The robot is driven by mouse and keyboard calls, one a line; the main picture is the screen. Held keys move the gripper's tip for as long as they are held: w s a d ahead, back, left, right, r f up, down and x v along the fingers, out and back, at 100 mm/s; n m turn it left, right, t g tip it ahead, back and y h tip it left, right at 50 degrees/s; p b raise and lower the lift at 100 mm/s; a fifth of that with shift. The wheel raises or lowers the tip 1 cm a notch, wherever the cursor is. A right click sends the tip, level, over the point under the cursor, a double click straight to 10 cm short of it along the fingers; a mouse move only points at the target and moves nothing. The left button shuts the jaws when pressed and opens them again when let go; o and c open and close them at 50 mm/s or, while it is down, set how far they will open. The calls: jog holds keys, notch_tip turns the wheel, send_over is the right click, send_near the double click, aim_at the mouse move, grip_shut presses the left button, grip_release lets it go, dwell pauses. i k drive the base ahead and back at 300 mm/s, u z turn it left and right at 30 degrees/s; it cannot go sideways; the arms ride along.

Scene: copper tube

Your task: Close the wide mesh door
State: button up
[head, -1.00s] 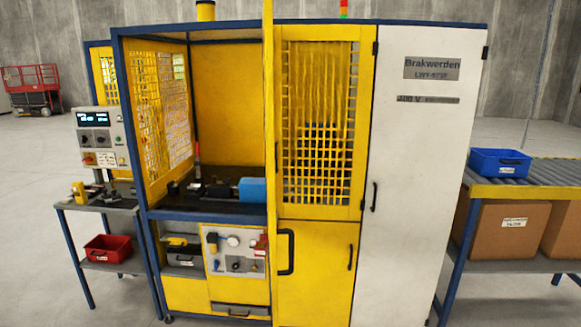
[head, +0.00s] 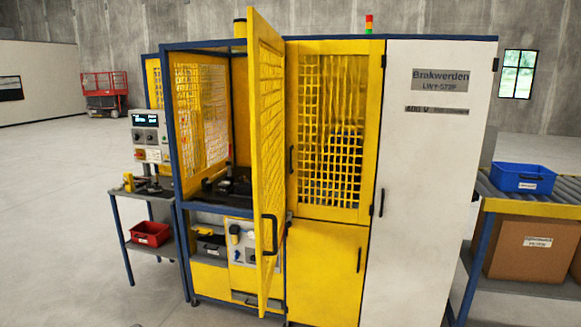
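The wide mesh door (head: 265,160) is a tall yellow panel with mesh in its upper part. It stands open, swung out toward me from the machine and seen at a steep angle. Its black handle (head: 269,235) is on the lower half, near the free edge. The yellow machine bay (head: 225,190) behind it is open at the front, and the door hides part of its inside. A second, narrower mesh door (head: 334,135) to the right is shut. My gripper is not in view.
A white cabinet (head: 427,180) stands right of the mesh doors. A roller conveyor (head: 545,206) with a blue bin (head: 522,178) is at the right. A side stand (head: 150,215) with a red bin (head: 150,233) is at the left.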

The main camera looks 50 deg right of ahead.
aim_at(274, 176)
jog(key=k, duration=0.8)
jog(key=z, duration=1.2)
jog(key=i, duration=1.7)
